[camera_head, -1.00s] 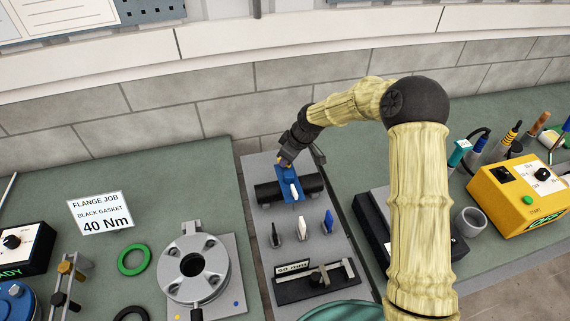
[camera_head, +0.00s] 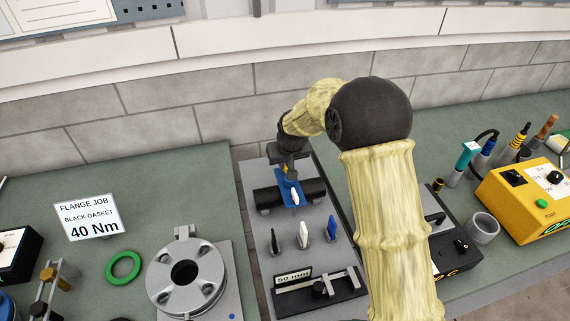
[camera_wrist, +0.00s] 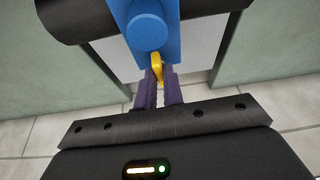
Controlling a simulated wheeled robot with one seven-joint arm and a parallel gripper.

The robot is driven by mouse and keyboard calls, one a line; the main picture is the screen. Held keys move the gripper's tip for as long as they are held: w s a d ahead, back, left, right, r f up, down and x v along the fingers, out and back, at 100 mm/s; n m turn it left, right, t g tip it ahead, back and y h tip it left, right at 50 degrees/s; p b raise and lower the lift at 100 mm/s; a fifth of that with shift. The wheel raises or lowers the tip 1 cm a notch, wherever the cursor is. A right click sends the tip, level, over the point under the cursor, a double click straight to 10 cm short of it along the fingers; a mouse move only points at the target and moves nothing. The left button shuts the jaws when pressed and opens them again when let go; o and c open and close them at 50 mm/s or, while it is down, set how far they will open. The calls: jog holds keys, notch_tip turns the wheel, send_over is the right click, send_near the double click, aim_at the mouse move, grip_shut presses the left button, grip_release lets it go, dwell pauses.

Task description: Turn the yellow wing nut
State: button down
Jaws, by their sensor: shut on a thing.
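The yellow wing nut (camera_wrist: 156,66) shows in the wrist view at the lower end of a blue clamp body (camera_wrist: 168,40), partly hidden between the purple fingers. My gripper (camera_wrist: 159,76) is shut on it. In the head view my gripper (camera_head: 290,169) points down at the far end of the blue clamp (camera_head: 284,190), with only a bit of yellow showing there. The clamp sits across a black pipe (camera_head: 313,190) and has a white lever-like part (camera_head: 295,198) on its near side.
A grey plate (camera_head: 265,223) carries the pipe. Black, white and blue upright pieces (camera_head: 303,235) stand nearer, before a black gauge with a "50 mm" label (camera_head: 293,276). A grey flange (camera_head: 185,278) stands left; a yellow box (camera_head: 525,195) stands right.

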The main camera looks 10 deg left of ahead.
dwell(0.4)
jog(key=c, duration=1.5)
grip_release()
jog(key=shift+r, duration=0.1)
jog(key=b+v, duration=0.2)
jog(key=v, duration=1.5)
jog(key=shift+s+a+r, duration=0.1)
jog(key=shift+r, duration=0.05)
jog(key=s+d+f+m, duration=0.2)
jog(key=s+d+f, duration=0.2)
jog(key=s+d, duration=0.2)
jog(key=s+d+f+m+g+h, duration=0.1)
jog(key=s+d+f, duration=0.3)
jog(key=d, duration=0.7)
jog(key=s+d+f+m+h, duration=0.1)
jog(key=s+d+f, duration=0.3)
jog(key=s+d, duration=0.4)
jog(key=shift+s+d+f+m, duration=0.2)
jog(key=shift+f+m, duration=0.2)
jog(key=shift+m, duration=0.4)
